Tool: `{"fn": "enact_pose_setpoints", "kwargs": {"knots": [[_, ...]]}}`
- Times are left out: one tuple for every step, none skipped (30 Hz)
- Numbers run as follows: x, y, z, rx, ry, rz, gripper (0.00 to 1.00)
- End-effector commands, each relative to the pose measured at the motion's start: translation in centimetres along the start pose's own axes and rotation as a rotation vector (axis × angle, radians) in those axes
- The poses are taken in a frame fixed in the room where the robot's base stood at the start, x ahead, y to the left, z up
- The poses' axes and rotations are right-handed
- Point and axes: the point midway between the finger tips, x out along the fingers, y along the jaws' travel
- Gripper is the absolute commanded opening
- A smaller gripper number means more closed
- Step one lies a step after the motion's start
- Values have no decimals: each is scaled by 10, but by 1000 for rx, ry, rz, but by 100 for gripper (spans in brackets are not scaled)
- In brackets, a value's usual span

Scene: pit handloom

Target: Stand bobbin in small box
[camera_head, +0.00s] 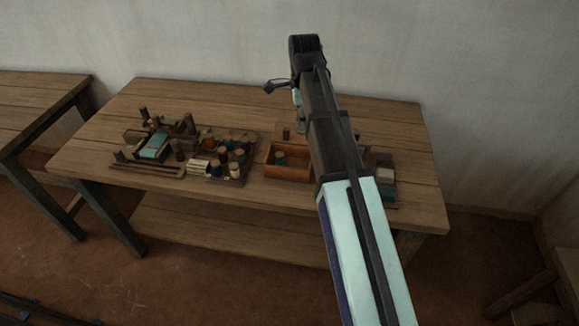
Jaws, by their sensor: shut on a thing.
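The small box (289,175) is an open orange-brown wooden box near the middle of the table's front. A small dark upright piece (280,157) shows inside it at the left; I cannot tell whether it is a bobbin. My gripper (298,108) is above the table behind the box and is mostly hidden by my own arm. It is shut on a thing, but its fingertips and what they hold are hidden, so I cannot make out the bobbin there.
A tray (247,174) of several spools and small pieces stands left of the box. A wooden rack with a teal block (154,146) is farther left. A small dark piece (286,133) is behind the box. Dark and pale blocks (384,172) lie at the right. The table's left back (190,97) is clear.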

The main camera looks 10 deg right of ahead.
Motion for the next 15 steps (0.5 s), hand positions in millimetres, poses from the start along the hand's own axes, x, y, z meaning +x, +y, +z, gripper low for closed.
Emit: {"fn": "enact_pose_setpoints", "kwargs": {"knots": [[-6, -6, 1, 83, 0, -1, 7], [-8, -7, 1, 136, 0, -1, 7], [-10, -9, 1, 200, 0, 0, 7], [-12, -10, 2, 245, 0, 0, 7], [-13, -12, 2, 286, 0, 0, 7], [-15, -13, 2, 335, 0, 0, 7], [-16, -14, 2, 366, 0, 0, 7], [-17, -15, 2, 394, 0, 0, 7], [-18, -16, 2, 425, 0, 1, 7], [-18, -16, 2, 444, 0, 1, 7], [-18, -16, 2, 459, 0, 1, 7], [-17, -16, 2, 475, 0, 1, 7], [-16, -16, 2, 483, 0, 1, 7], [-13, -16, 2, 488, 1, 1, 7], [-8, -16, 2, 492, 1, 2, 7]]}}
